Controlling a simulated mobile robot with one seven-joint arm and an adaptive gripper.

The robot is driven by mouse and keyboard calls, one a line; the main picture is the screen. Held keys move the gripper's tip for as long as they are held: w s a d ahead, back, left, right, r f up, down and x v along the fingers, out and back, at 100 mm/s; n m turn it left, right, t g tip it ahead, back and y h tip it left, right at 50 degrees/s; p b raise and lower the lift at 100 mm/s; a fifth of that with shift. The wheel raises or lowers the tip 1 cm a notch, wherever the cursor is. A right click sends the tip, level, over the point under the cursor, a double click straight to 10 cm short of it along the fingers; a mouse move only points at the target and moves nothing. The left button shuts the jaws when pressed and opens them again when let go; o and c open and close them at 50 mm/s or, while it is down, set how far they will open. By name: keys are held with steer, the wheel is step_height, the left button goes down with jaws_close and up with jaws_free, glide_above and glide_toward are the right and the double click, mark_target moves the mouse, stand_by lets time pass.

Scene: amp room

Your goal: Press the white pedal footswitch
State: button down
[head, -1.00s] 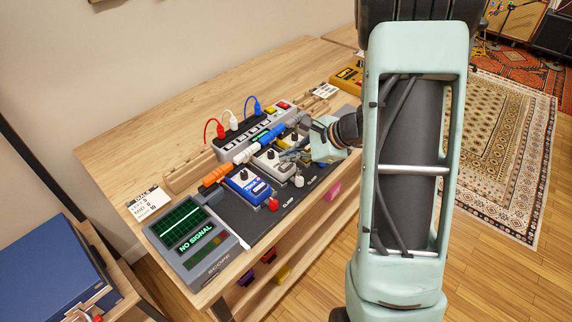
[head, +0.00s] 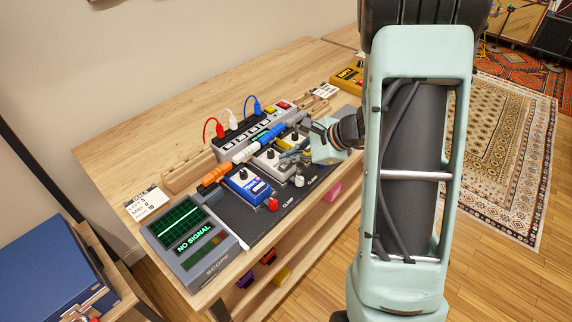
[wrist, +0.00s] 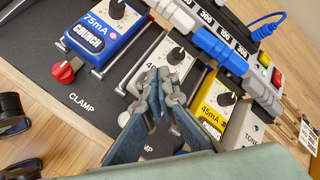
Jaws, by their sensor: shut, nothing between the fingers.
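The white pedal (head: 272,161) sits on the dark board between a blue pedal (head: 248,186) and a yellow pedal. In the wrist view, the white pedal (wrist: 158,55) shows its black knob, while its lower part with the footswitch is hidden behind my fingers. My gripper (wrist: 160,80) is shut and empty, its fingertips over the white pedal. I cannot tell whether the fingertips touch the footswitch.
The blue pedal (wrist: 105,20) and the yellow pedal (wrist: 215,105) stand close on both sides. A red clamp knob (wrist: 66,71) is at the board's front. A power strip (head: 240,135) with plugged cables runs behind.

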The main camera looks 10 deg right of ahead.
mark_target(288, 166)
steer(key=shift+f+b, duration=0.45)
steer(key=shift+b, duration=0.05)
stand_by(0.4)
steer(key=shift+r, duration=0.1)
steer(key=shift+r+p, duration=0.55)
steer(key=shift+r, duration=0.25)
steer(key=shift+r+p, duration=1.7)
steer(key=shift+r, duration=0.85)
